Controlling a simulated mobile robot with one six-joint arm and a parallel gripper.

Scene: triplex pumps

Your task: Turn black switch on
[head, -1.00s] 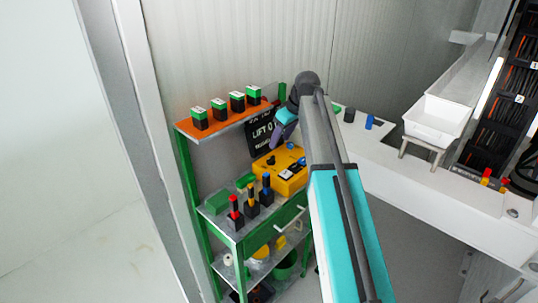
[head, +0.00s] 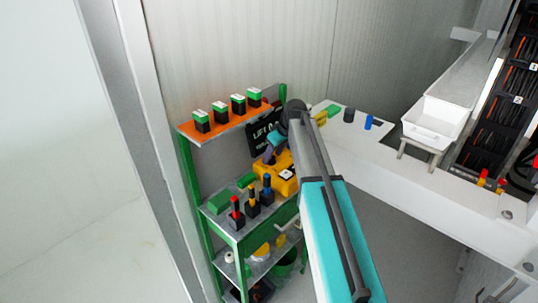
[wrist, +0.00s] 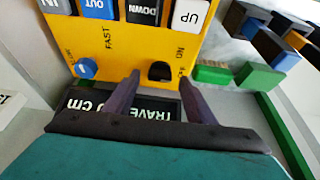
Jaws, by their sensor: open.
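The yellow control box (head: 288,186) stands on the green shelf unit and fills the top of the wrist view (wrist: 128,36). The black switch (wrist: 160,71) is on the box's face, below the buttons, with an "ON" label beside it. My gripper (wrist: 160,76) is open, with one dark finger on each side of the switch in the picture. I cannot tell whether the fingers touch it. In the head view my gripper (head: 270,152) is over the box and hides the switch.
A blue knob (wrist: 86,68) sits left of the switch, and IN, OUT, DOWN and UP buttons lie above. A black display (wrist: 90,103) is partly behind the fingers. Green blocks (wrist: 258,77) lie to the right. Red, yellow and blue-topped items (head: 252,208) stand in front of the box.

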